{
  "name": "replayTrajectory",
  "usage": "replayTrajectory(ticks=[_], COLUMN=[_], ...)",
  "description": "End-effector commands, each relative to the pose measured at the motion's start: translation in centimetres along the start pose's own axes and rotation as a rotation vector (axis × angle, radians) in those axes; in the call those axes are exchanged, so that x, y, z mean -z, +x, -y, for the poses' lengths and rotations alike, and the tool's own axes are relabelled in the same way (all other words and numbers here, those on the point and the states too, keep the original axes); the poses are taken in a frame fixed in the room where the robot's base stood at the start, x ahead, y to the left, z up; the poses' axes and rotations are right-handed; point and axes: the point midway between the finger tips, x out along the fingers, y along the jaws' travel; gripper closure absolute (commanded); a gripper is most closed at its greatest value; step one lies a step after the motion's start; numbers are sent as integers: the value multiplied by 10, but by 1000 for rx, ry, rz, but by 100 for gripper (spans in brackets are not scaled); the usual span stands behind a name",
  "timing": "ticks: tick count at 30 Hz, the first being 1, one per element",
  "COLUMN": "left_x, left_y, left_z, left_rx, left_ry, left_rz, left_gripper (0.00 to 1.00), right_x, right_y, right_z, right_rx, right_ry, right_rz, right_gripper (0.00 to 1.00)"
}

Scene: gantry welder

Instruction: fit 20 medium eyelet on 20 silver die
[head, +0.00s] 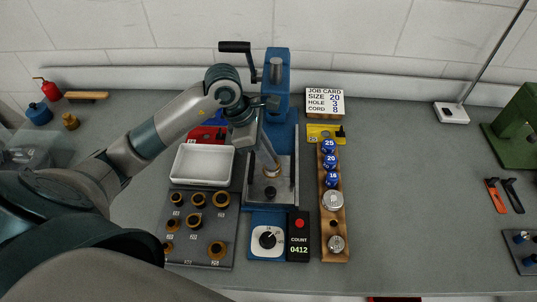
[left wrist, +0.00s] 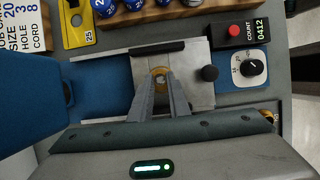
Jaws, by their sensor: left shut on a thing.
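My left gripper (head: 272,165) reaches down over the bed of the blue press (head: 277,90). In the left wrist view its fingers (left wrist: 163,88) are shut on a small brass eyelet (left wrist: 160,71), just above the metal slide plate (left wrist: 197,62). Whether the eyelet touches anything below is hidden. A silver die under the fingertips cannot be made out clearly. Two silver dies (head: 332,201) and (head: 336,243) sit in the wooden rack (head: 341,220), with a dark empty-looking hole between them. Other brass eyelets (head: 221,199) stand on the dark tray (head: 205,257). My right gripper is not in view.
Blue balls marked 25, 20 (head: 331,162) and 16 stand in the rack. The job card (head: 324,102) reads size 20, hole 3, cord 8. A white tray (head: 203,164) stands empty on the left. A counter box (head: 298,237) reads 0412.

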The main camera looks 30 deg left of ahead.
Motion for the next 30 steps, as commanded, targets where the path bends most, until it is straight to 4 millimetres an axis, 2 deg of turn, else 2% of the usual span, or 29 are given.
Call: replayTrajectory(ticks=[11, 12, 14, 15, 25, 30], left_x=[2, 2, 2, 2, 2, 3], left_y=[6, 5, 5, 5, 4, -4], left_z=[0, 0, 0, 0, 0, -1], left_rx=[0, 0, 0, 0, -1, -3], left_ry=[0, 0, 0, 0, 0, -1], left_rz=[0, 0, 0, 0, 0, -1], left_gripper=[100, 79, 65, 62, 62, 62], right_x=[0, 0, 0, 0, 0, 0], right_y=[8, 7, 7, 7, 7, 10], right_z=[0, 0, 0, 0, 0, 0], right_rx=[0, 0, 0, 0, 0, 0], right_ry=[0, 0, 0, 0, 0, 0], right_rz=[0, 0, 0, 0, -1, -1], right_gripper=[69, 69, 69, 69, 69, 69])
